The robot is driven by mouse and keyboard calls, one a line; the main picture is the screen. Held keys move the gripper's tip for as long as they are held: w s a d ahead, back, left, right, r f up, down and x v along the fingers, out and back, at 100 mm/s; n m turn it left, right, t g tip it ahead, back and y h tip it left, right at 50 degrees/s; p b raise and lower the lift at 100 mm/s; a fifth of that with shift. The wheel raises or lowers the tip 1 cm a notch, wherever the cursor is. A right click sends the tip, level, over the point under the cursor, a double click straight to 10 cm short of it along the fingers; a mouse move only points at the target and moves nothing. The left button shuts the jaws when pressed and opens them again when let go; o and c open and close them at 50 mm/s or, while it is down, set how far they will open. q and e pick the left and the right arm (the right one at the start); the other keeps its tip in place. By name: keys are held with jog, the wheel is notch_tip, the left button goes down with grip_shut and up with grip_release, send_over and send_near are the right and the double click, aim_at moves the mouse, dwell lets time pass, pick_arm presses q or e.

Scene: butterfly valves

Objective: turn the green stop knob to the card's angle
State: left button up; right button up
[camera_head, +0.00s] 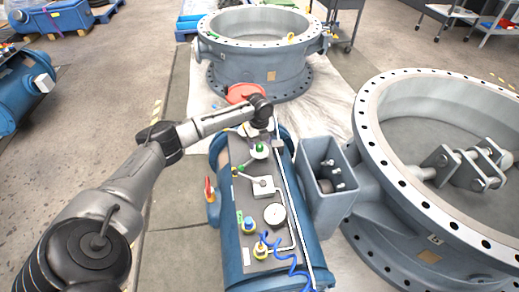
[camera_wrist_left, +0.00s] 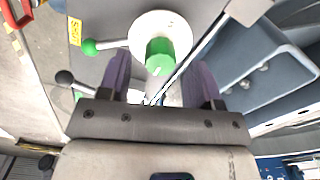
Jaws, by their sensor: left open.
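The green stop knob (camera_wrist_left: 160,55) stands on a round white disc in the left wrist view, with a small pale mark on its rim. It also shows as a small green cap (camera_head: 259,148) on the blue cylinder's top panel in the head view. My left gripper (camera_wrist_left: 163,68) is open, with one purple-grey finger on each side of the knob in the picture. I cannot tell whether either finger touches it. A yellow card (camera_wrist_left: 75,31) with dark writing lies at the upper left of the wrist view; its text is not clearly readable. My right gripper is not in view.
A lever with a green ball (camera_wrist_left: 90,47) and one with a black ball (camera_wrist_left: 65,77) are close to the knob. A grey open box (camera_head: 327,187) stands to the right.

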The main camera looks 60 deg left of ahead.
pick_arm(q)
jog(key=shift+f+b, duration=0.35)
jog(key=shift+f, duration=0.8)
jog(key=shift+c, duration=0.3)
